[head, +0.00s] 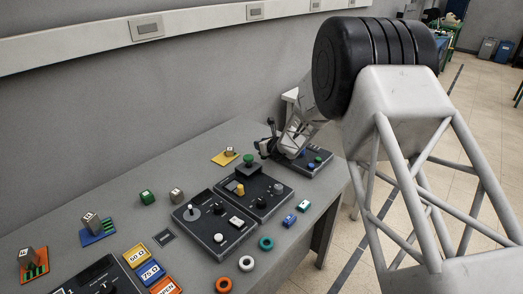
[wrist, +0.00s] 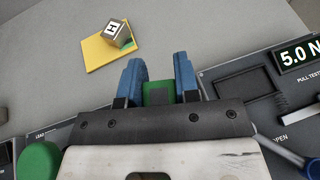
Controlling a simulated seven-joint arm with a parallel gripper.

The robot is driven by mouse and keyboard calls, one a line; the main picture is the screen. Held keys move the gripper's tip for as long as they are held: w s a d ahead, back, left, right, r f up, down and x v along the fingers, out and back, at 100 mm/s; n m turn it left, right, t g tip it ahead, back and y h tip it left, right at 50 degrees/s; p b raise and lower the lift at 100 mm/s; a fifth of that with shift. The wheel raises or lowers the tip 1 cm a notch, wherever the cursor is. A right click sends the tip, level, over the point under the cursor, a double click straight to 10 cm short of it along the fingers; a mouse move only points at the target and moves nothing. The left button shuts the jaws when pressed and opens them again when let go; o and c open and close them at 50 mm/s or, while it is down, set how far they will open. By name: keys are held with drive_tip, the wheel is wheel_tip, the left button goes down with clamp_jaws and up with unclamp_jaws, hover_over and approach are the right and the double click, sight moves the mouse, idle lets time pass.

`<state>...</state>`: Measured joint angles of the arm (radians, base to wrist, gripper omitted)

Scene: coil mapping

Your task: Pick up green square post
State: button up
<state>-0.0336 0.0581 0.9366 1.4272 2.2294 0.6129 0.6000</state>
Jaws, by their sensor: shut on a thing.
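In the wrist view, my gripper (wrist: 158,76) has its two blue fingers on either side of a green square post (wrist: 158,94). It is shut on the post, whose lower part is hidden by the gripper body. In the head view, my gripper (head: 270,147) is at the far end of the table, close to the dark control panels. The held post cannot be made out there. I cannot tell whether the post is clear of the surface below.
A pull-test panel (wrist: 295,62) is at the right. A round green knob (wrist: 38,162) is at lower left.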

drive_tip(key=s, duration=0.5)
drive_tip(key=s+d+r, duration=0.1)
drive_tip(key=s, duration=1)
drive_tip(key=shift+d+r, duration=0.3)
drive_tip(key=shift+d, duration=0.1)
